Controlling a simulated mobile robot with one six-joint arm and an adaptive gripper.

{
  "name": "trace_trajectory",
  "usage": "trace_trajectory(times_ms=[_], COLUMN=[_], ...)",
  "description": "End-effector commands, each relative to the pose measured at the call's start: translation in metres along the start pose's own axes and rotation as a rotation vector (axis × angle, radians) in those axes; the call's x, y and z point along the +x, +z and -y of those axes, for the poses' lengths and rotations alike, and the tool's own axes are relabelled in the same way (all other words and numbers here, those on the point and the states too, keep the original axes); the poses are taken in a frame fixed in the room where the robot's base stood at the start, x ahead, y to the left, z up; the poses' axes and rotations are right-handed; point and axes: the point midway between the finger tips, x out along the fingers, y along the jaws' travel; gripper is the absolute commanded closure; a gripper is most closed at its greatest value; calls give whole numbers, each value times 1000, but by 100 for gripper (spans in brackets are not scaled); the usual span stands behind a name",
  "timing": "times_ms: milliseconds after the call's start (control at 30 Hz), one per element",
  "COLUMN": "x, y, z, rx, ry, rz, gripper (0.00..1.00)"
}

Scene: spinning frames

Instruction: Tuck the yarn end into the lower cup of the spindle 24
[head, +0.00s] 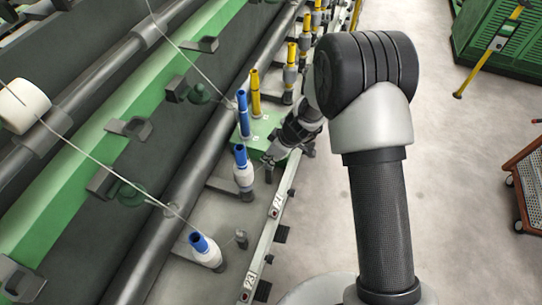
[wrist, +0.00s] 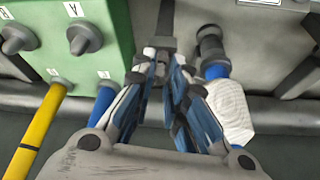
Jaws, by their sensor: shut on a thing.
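My gripper (head: 268,158) is low at the spindle rail, beside a spindle with a blue tube and white yarn (head: 243,172). In the wrist view, its fingers (wrist: 166,62) are closed to a narrow gap; the yarn end held there is too thin to make out. The same kind of spindle, with white yarn (wrist: 232,112) on a blue tube, stands just right of the fingers there, its dark lower part (wrist: 211,42) toward the top. I cannot tell for sure which spindle is 24; the plate near the gripper (head: 277,205) is hard to read.
A green box (head: 262,134) with knobs (wrist: 85,38) stands close to the fingers, with blue and yellow tubes (head: 255,92) by it. A nearer blue-tubed spindle (head: 205,250) stands by plate 23 (head: 250,282). Yarn strands cross the frame at left.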

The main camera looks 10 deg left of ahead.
Motion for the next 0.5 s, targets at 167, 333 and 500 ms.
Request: trace_trajectory(times_ms=[167, 333, 500], x=[0, 0, 0], y=[0, 0, 0], z=[0, 0, 0], rx=[0, 0, 0], ry=[0, 0, 0], rz=[0, 0, 0], gripper=[82, 71, 63])
